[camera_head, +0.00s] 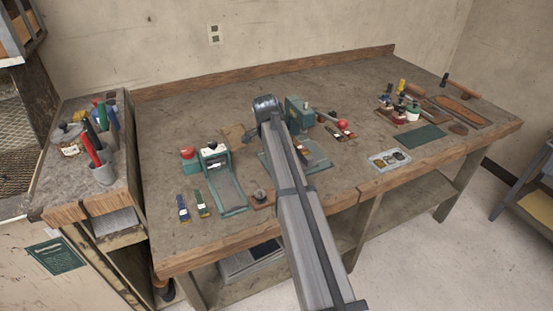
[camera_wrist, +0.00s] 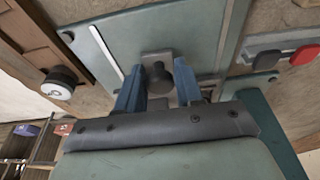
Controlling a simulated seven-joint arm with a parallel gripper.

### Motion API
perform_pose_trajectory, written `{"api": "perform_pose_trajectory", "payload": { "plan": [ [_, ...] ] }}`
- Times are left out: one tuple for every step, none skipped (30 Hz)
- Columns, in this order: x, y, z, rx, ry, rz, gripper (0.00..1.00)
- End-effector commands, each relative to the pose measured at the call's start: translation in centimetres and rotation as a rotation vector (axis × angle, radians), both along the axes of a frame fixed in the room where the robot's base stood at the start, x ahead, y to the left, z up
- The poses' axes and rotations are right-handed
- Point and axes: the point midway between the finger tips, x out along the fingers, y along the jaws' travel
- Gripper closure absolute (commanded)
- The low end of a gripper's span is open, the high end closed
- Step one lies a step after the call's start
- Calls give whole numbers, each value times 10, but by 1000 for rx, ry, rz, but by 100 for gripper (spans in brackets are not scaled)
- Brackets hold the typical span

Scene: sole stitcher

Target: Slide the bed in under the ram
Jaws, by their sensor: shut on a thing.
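The stitcher's green upright (camera_head: 298,113) stands mid-bench, on a green plate (camera_head: 318,158) partly hidden by my arm. In the wrist view, my gripper (camera_wrist: 158,88) has its two blue fingers on either side of a dark knob (camera_wrist: 157,74) and is shut on it. The knob stands on a small grey block over a blue-green plate (camera_wrist: 103,22) with a pale stripe, which looks like the bed. I cannot tell the ram apart in either view, nor how far the bed sits from it. My arm hides the fingers in the head view.
A second green device (camera_head: 228,190) stands to the left, near a wooden block with a knob (camera_head: 260,198). A red-knobbed lever (camera_head: 342,123) is right of the upright. A parts tray (camera_head: 389,159) and a green mat (camera_head: 420,138) lie farther right. The bench's back middle is clear.

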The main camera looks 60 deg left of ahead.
Motion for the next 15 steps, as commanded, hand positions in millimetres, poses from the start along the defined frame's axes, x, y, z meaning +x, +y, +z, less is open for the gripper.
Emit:
{"api": "perform_pose_trajectory", "payload": {
  "plan": [
    [1, 1, 1, 3, -1, 1, 81],
    [1, 1, 1, 3, -1, 1, 81],
    [1, 1, 1, 3, -1, 1, 81],
    [1, 1, 1, 3, -1, 1, 81],
    [1, 1, 1, 3, -1, 1, 81],
    [1, 1, 1, 3, -1, 1, 81],
    [1, 1, 1, 3, -1, 1, 81],
    [1, 1, 1, 3, -1, 1, 81],
    [1, 1, 1, 3, -1, 1, 81],
    [1, 1, 1, 3, -1, 1, 81],
    [1, 1, 1, 3, -1, 1, 81],
    [2, 1, 1, 3, -1, 1, 81],
    [3, 1, 1, 3, -1, 1, 81],
    [4, 1, 1, 3, -1, 1, 81],
    [5, 1, 1, 3, -1, 1, 81]
  ]
}}
